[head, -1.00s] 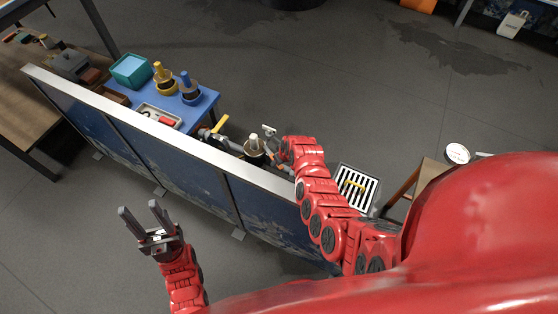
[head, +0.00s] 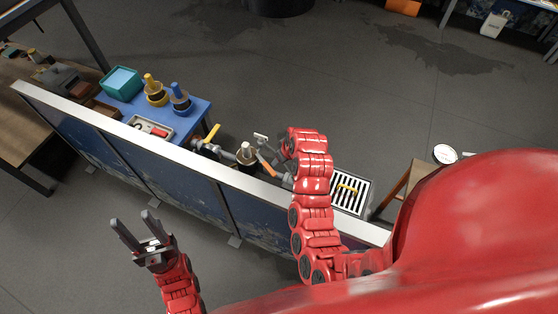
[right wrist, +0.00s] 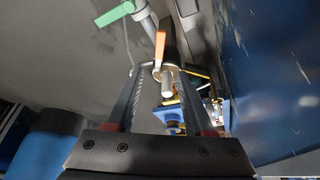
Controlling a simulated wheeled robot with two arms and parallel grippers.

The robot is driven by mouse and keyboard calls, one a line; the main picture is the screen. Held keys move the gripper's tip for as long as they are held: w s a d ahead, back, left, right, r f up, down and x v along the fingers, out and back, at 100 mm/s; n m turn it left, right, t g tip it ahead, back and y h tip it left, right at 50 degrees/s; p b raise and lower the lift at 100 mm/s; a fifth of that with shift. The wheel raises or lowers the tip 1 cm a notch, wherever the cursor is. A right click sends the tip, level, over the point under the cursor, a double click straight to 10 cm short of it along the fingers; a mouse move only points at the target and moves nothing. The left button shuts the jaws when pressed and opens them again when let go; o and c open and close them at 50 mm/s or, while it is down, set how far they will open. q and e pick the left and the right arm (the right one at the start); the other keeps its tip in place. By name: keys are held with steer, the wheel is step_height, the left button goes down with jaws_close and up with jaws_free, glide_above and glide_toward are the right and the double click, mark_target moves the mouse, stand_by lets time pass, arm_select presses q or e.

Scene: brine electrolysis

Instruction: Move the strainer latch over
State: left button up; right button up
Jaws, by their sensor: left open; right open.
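Grey pipework behind the low panel carries a pale-topped strainer-like body (head: 246,154), an orange lever (head: 267,168) and a pale lever end (head: 260,136). I cannot tell for sure which part is the latch. In the right wrist view the orange lever (right wrist: 160,48) stands upright ahead of the fingers, with a green handle (right wrist: 115,13) at upper left. My right gripper (right wrist: 168,75) is open, with a pale round-ended post (right wrist: 167,83) seen between its fingers; contact is unclear. In the head view my right arm largely hides this gripper. My left gripper (head: 131,218) is open and empty, in front of the panel.
The long blue panel with a pale top edge (head: 170,149) runs between my left gripper and the pipework. A grated drain box (head: 349,192) lies right of my arm.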

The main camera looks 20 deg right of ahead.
steer(key=shift+s+r, duration=0.25)
steer(key=shift+r, duration=0.1)
